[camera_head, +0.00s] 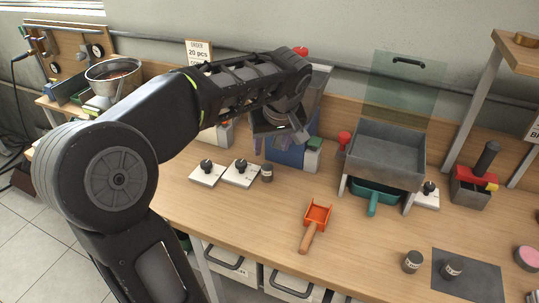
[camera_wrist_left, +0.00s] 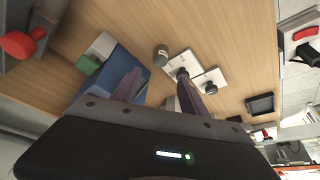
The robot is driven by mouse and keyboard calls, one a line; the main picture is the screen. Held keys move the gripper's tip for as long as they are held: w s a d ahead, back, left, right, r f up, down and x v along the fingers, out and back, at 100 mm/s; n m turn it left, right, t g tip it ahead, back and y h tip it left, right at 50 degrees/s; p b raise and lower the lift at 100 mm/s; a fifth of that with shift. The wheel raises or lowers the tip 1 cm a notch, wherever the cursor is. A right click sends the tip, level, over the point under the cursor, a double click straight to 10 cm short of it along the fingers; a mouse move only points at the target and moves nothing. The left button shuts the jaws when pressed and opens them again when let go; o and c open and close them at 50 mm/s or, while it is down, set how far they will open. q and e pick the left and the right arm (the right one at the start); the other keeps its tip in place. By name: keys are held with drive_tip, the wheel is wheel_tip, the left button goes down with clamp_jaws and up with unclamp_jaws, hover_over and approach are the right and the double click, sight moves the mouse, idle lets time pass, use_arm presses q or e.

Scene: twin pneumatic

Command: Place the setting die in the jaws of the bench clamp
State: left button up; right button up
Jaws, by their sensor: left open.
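My left gripper (camera_head: 280,138) is open in the head view, above the bench in front of a blue machine (camera_head: 284,154). Its fingers (camera_wrist_left: 158,92) stand apart with nothing between them in the left wrist view. A small dark cylinder with a pale band (camera_head: 267,173) stands upright on the bench below the gripper; it also shows in the left wrist view (camera_wrist_left: 160,55). Two similar labelled cylinders stand at the front right, one on bare wood (camera_head: 411,262), one on a dark mat (camera_head: 452,267). I cannot tell which is the setting die. A red-and-black device (camera_head: 474,186) at the right may be the bench clamp.
Two white plates with black knobs (camera_head: 207,174) (camera_head: 240,173) lie left of the small cylinder. An orange scoop (camera_head: 317,216) lies mid-bench. A grey tray on legs (camera_head: 386,152) stands over a teal scoop (camera_head: 377,190). A pink round piece (camera_head: 528,258) is at the right edge.

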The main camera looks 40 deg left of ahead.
use_arm(q)
drive_tip(key=shift+v, duration=0.95)
drive_tip(key=shift+o, duration=0.5)
drive_tip(key=shift+f, duration=0.15)
